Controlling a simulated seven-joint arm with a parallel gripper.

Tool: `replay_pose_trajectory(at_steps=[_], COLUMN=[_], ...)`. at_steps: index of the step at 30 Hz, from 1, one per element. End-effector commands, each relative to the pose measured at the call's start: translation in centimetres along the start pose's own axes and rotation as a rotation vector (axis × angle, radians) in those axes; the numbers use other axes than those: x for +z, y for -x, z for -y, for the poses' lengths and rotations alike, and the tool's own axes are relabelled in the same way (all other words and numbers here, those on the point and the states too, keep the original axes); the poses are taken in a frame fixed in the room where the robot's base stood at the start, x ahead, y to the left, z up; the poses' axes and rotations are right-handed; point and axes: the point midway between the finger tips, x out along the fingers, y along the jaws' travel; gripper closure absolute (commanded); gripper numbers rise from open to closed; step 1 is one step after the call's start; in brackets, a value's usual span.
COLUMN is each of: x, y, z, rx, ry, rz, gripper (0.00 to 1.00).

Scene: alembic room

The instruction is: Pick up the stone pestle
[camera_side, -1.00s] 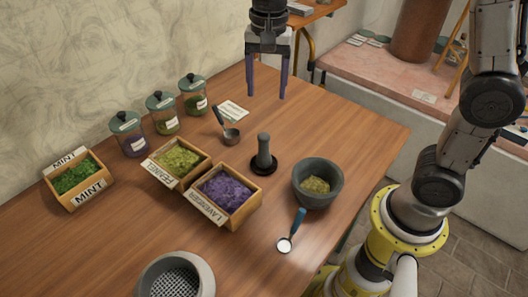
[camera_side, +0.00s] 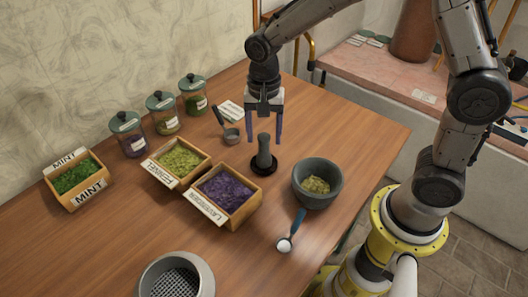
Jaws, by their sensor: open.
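The stone pestle (camera_side: 264,150) is grey-green and stands upright on a round black base (camera_side: 264,168) near the middle of the wooden table. My gripper (camera_side: 265,140) points down with its two purple-grey fingers apart. In this view the fingers appear on either side of the pestle's upper end, one to the left and one to the right. I cannot tell the exact depth between fingers and pestle, and I see no contact.
A stone mortar (camera_side: 318,184) with yellow-green herbs stands right of the pestle. A blue-handled spoon (camera_side: 292,231) lies below it. Wooden boxes of lavender (camera_side: 247,217) and green herb (camera_side: 151,177) are to the left. A small dark-handled scoop (camera_side: 231,136) lies behind left.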

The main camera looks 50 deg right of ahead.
Motion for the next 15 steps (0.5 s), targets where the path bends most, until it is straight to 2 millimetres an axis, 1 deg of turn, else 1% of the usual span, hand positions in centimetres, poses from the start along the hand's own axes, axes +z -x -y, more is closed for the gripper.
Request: replay_pose_trajectory(at_steps=[1, 5, 12, 13, 15], x=[0.0, 0.0, 0.0, 0.0, 0.0], y=[-0.8, -1.8, -2.0, -2.0, -2.0], z=[0.0, 0.0, 0.0, 0.0, 0.0], rx=[0.003, 0.000, -0.001, -0.001, -0.001], ry=[0.000, 0.000, 0.001, 0.001, 0.001], rz=[0.001, 0.000, 0.000, 0.000, 0.000], gripper=[0.32, 0.32, 0.32, 0.34, 0.46])
